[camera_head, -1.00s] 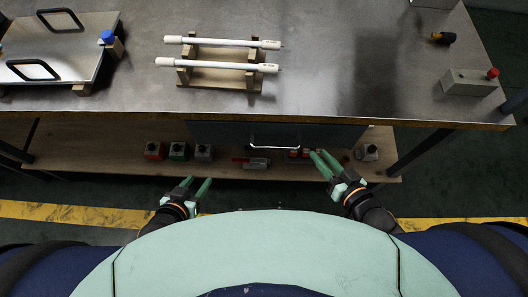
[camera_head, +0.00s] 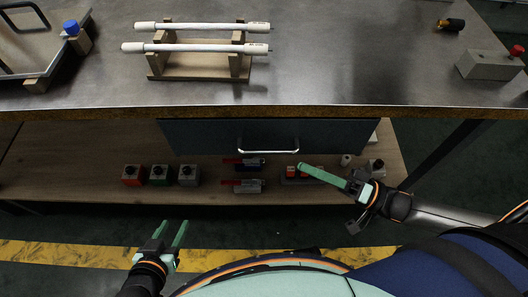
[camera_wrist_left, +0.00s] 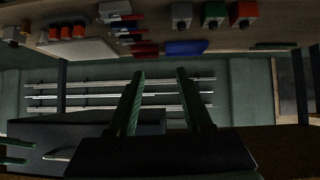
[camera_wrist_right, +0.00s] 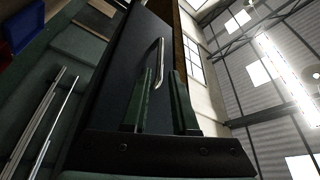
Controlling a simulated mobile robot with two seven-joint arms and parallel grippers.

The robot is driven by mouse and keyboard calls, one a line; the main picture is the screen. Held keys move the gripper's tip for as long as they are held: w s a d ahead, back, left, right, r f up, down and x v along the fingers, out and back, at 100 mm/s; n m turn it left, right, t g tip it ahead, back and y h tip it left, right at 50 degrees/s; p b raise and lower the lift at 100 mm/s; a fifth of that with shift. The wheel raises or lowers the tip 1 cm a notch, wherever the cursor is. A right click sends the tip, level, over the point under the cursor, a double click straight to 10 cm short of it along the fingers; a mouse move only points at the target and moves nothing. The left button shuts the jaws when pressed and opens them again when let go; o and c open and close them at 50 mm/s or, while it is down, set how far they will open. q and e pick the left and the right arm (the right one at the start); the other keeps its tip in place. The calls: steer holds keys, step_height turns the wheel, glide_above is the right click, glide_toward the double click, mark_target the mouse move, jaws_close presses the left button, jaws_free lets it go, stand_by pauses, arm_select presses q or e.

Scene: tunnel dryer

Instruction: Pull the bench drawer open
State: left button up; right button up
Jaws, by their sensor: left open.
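The bench drawer (camera_head: 205,138) has a dark blue-grey front under the bench top and looks shut. Its light metal bar handle (camera_head: 268,151) is at the middle of the front. It also shows in the right wrist view (camera_wrist_right: 158,60) and the left wrist view (camera_wrist_left: 60,154). My right gripper (camera_head: 303,167) points left, just below the handle's right end. In the right wrist view its fingers (camera_wrist_right: 163,72) are apart, with the bar showing between the tips; depth and contact cannot be told. My left gripper (camera_head: 175,224) is open and empty, low and left of the handle.
A wooden shelf (camera_head: 75,165) under the bench carries several coloured switch boxes (camera_head: 160,175) and red-handled items (camera_head: 245,185). The bench top (camera_head: 330,60) holds a rack with two white tubes (camera_head: 195,47) and a grey button box (camera_head: 490,64). The floor before the shelf is clear.

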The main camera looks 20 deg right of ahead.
mark_target(267, 150)
steer(key=x, duration=0.9)
steer(key=shift+w+a+b, duration=0.15)
steer(key=shift+a+b, duration=0.05)
steer(key=shift+b, duration=0.15)
steer(key=shift+w+a+r, duration=0.15)
steer(key=shift+w+a, duration=0.1)
steer(key=shift+a, duration=0.15)
arm_select(q)
steer(key=w+r+t, duration=0.1)
steer(key=r, duration=0.1)
steer(key=w+r+t, duration=0.1)
steer(key=w+r, duration=0.1)
steer(key=shift+w+a+r, duration=0.15)
steer(key=shift+a+r, duration=0.05)
steer(key=shift+r, duration=0.15)
steer(key=shift+f, duration=0.15)
arm_select(e)
jaws_close()
